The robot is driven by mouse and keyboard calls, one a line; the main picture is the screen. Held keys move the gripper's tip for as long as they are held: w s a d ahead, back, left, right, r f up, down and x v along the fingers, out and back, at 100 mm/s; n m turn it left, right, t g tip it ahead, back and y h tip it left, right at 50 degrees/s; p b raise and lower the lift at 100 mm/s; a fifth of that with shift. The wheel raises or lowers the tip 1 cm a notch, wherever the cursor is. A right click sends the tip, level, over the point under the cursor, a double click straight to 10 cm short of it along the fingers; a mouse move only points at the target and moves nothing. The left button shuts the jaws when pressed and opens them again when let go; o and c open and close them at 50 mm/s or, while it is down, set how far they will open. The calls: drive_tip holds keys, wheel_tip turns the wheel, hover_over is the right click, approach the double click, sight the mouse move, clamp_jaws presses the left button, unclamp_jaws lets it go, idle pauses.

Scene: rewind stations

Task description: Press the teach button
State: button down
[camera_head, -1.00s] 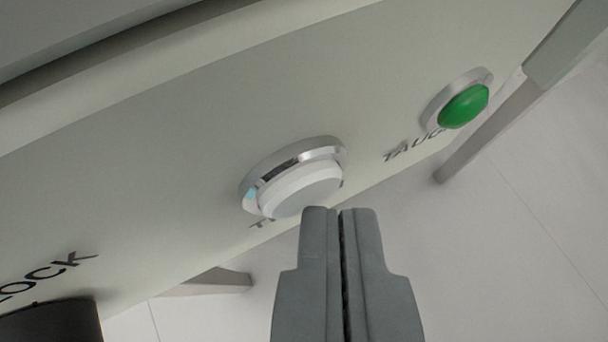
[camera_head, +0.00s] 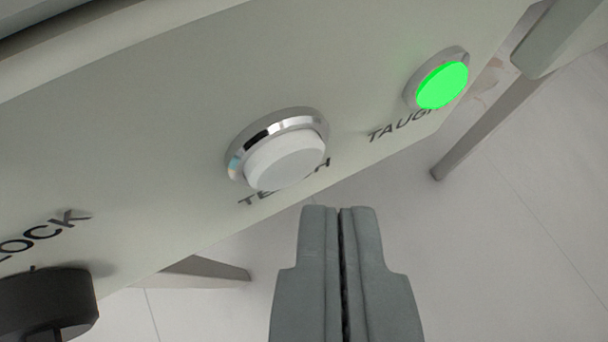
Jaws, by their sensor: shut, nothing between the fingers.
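The white teach button (camera_head: 287,160) sits in a shiny metal ring on the pale panel, with its label partly visible just below it. My gripper (camera_head: 340,209) is shut and empty. Its fingertips are below and to the right of the button in the picture, with a visible gap between them. The round lamp marked TAUGHT (camera_head: 442,86), its label partly cut off by the panel edge, glows bright green at the upper right.
A black knob (camera_head: 45,302) stands under the LOCK label at the lower left. The pale panel (camera_head: 150,150) ends along a slanting lower edge. Grey legs (camera_head: 485,125) stand beyond it on a light tiled floor (camera_head: 520,240).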

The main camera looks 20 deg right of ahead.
drive_tip(key=shift+s, duration=0.2)
drive_tip(key=s, duration=0.4)
drive_tip(key=shift+s+d, duration=0.3)
drive_tip(key=shift+s, duration=0.1)
idle(0.7)
drive_tip(key=s+a+r+n+t+y, duration=0.15)
drive_tip(key=s+r, duration=0.25)
drive_tip(key=r, duration=0.5)
drive_tip(key=s+r+t+y, duration=0.1)
drive_tip(key=s+r+t, duration=0.1)
drive_tip(key=s+r, duration=0.5)
drive_tip(key=s+r+n+t+y, duration=0.1)
drive_tip(key=s+r+t, duration=0.1)
drive_tip(key=r, duration=0.9)
drive_tip(key=s+r+n+t, duration=0.1)
drive_tip(key=s+r, duration=0.5)
drive_tip(key=s, duration=0.7)
drive_tip(key=s+r+n+t, duration=0.1)
drive_tip(key=s+r, duration=0.6)
drive_tip(key=s, duration=0.6)
drive_tip(key=shift+s+d+r+y, duration=0.15)
drive_tip(key=shift+s+d+y, duration=0.2)
drive_tip(key=shift+d+y, duration=0.1)
